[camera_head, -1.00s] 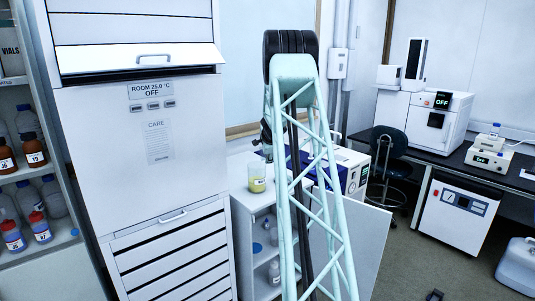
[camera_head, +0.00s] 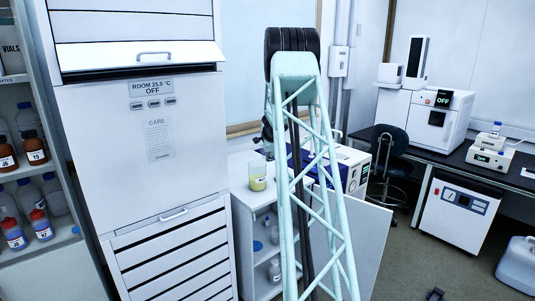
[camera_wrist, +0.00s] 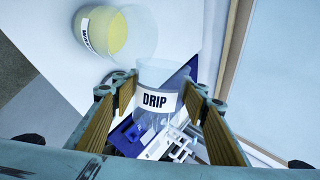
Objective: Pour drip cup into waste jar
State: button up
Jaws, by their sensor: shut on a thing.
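The drip cup (camera_wrist: 146,119) is a clear vessel with a white label reading DRIP, seen in the wrist view. My gripper (camera_wrist: 160,95) is shut on it, with one finger on each side. I cannot tell whether the cup holds liquid. The waste jar (camera_wrist: 121,36) is clear with yellow liquid and a partly visible label; it lies just beyond the cup, up and left in the wrist view. In the head view the waste jar (camera_head: 257,178) stands on a white cabinet top. There my arm hides most of the gripper and the cup.
A blue and white instrument (camera_head: 350,172) stands right of the jar, behind my arm. A tall white cabinet (camera_head: 140,150) rises close on the left. The white cabinet's door (camera_head: 365,235) stands open below. A chair (camera_head: 388,150) is farther right.

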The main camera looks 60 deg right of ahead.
jog(key=shift+s+d+f+m+t+y+b, duration=0.1)
jog(key=shift+s+d+m+t+y+b, duration=0.25)
jog(key=shift+b, duration=0.7)
jog(key=shift+t+y, duration=0.25)
jog(key=shift+m+b, duration=0.25)
jog(key=shift+b, duration=0.2)
jog(key=shift+s+d+r+t+b, duration=0.2)
jog(key=shift+r+t+b, duration=0.1)
jog(key=shift+b, duration=0.2)
jog(key=shift+s+d+r+m+t+y+b, duration=0.15)
jog(key=shift+r+m+t+y+b, duration=0.1)
jog(key=shift+m+t+y+b, duration=0.25)
jog(key=shift+r+y, duration=0.25)
jog(key=shift+y, duration=0.05)
jog(key=shift+f, duration=0.1)
